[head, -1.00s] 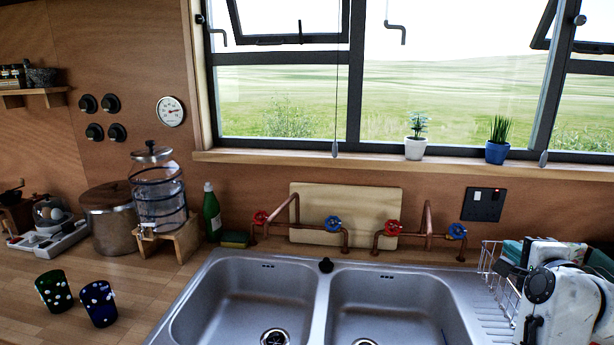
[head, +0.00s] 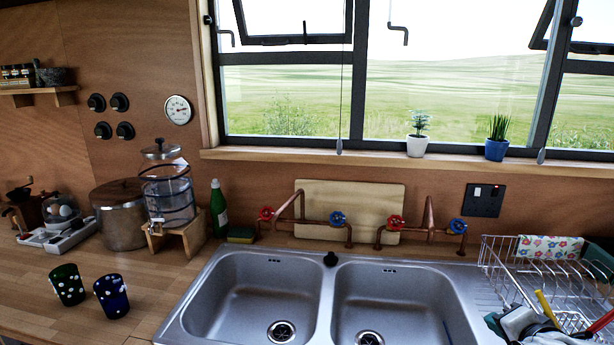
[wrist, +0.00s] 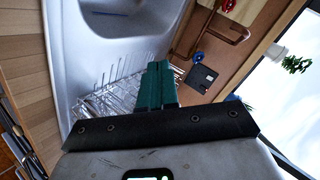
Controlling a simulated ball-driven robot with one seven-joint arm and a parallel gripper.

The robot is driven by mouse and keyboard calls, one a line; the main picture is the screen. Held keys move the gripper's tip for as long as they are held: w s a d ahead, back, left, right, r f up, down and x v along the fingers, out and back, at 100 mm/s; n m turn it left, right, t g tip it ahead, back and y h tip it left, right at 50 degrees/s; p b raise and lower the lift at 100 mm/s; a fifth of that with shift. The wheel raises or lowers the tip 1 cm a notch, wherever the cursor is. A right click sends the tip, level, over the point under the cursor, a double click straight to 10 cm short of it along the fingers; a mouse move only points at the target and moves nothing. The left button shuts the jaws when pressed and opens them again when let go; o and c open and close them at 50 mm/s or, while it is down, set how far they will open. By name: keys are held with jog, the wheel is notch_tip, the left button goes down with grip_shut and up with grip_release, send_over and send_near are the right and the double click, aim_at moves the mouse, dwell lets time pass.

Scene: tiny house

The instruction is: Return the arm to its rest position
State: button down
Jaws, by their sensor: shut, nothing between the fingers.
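My gripper (wrist: 158,85) shows in the wrist view as two green fingers side by side, shut with nothing between them. Beyond the fingertips are the wire dish rack and the wall with a socket. In the head view, part of my arm is at the lower right corner, in front of the dish rack.
A double sink (head: 335,262) fills the middle of the counter. A wire dish rack (head: 500,262) stands right of it. Two dotted cups (head: 110,296), a glass dispenser (head: 168,190) and a green bottle (head: 218,207) stand on the left. Copper taps (head: 430,222) rise behind the sink.

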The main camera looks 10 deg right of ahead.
jog(key=s+a+f+n+g, duration=0.1)
jog(key=s+f, duration=0.1)
jog(key=s+a+f+n, duration=0.1)
jog(key=s+f, duration=0.1)
jog(key=f, duration=0.1)
jog(key=s+a+f+n+g, duration=0.1)
jog(key=s+f, duration=0.1)
jog(key=shift+f+n+g+y, duration=0.3)
jog(key=shift+y, duration=0.1)
jog(key=s+a+f+n+g, duration=0.2)
jog(key=s+a+f+n, duration=0.1)
jog(key=s, duration=0.5)
jog(key=s+a+f+n+g+y, duration=0.1)
jog(key=s+a+f+n+g, duration=0.2)
jog(key=s+f, duration=0.3)
jog(key=s+a+f+n+g, duration=0.2)
jog(key=s+a+f+n, duration=0.2)
jog(key=s, duration=0.7)
jog(key=shift+a+f+g+y, duration=0.3)
jog(key=shift+a+f+g, duration=0.1)
jog(key=shift+a+f, duration=0.25)
jog(key=shift+d, duration=0.15)
